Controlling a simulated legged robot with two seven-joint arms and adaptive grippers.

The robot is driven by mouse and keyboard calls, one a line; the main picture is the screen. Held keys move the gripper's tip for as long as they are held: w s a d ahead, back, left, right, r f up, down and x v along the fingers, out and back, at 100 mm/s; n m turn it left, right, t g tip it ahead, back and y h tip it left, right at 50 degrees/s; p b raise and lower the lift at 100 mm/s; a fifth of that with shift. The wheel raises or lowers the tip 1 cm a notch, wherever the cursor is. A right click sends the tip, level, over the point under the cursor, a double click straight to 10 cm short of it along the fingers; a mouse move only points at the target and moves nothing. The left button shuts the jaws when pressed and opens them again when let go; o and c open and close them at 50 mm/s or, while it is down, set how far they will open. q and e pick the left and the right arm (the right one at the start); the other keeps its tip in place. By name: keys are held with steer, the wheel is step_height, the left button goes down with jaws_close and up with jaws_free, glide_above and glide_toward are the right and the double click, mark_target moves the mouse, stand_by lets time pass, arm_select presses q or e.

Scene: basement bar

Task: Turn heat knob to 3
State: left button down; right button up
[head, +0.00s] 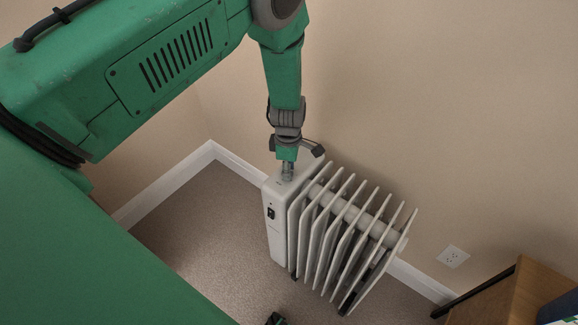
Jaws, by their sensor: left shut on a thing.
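A white oil-filled radiator heater (276,230) with several upright fins stands on the floor by the wall, in the middle of the head view. A small dark switch (271,212) shows on its front panel. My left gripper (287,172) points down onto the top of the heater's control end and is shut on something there. The heat knob is at the fingertips and mostly hidden by the gripper, so its setting cannot be read. My right gripper does not show clearly; only a small dark part appears at the bottom edge.
A wall with a white baseboard (168,187) runs behind the heater. A wall outlet (452,256) is at the right. A wooden cabinet (497,299) stands at the lower right. Brown floor (195,243) left of the heater is clear.

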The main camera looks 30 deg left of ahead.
arm_select(q)
steer(key=m+p, duration=0.1)
steer(key=m, duration=0.9)
steer(key=shift+a+r+p, duration=0.1)
steer(key=shift+p, duration=0.2)
steer(key=m, duration=0.3)
steer(key=shift+w+m, duration=0.1)
steer(key=shift+m, duration=0.2)
steer(key=m, duration=0.5)
steer(key=shift+p, duration=0.3)
steer(key=shift+w+m, duration=0.15)
steer(key=shift+m, duration=2.25)
steer(key=c, duration=1.4)
jaws_free()
steer(key=shift+o, duration=0.7)
